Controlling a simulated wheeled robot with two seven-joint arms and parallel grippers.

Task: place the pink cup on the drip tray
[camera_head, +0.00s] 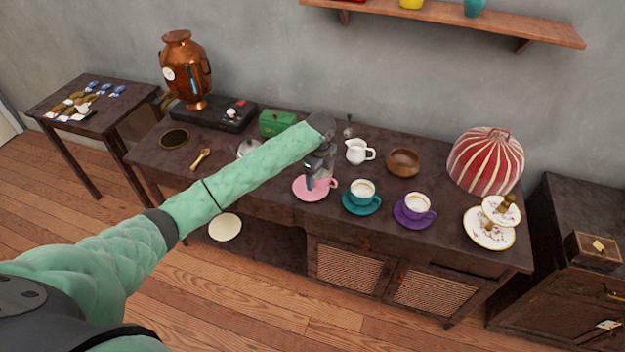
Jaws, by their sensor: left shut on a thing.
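The pink cup (332,183) is at its pink saucer (312,195) on the dark sideboard; its handle shows on the right, and much of the cup is hidden by my gripper. My left gripper (317,177) points down over the saucer and is shut on the cup. I cannot tell whether the cup still touches the saucer. A dark round tray with a brass rim (174,138), which looks like the drip tray, lies at the left end of the sideboard, in front of the copper samovar (184,70). It looks empty. My right gripper is not in view.
A teal cup (362,191) and a purple cup (416,204) stand on saucers to the right. A white jug (356,151) and wooden bowl (403,162) stand behind. A wooden scoop (201,158), green box (276,122) and partly hidden silvery item (247,148) are left.

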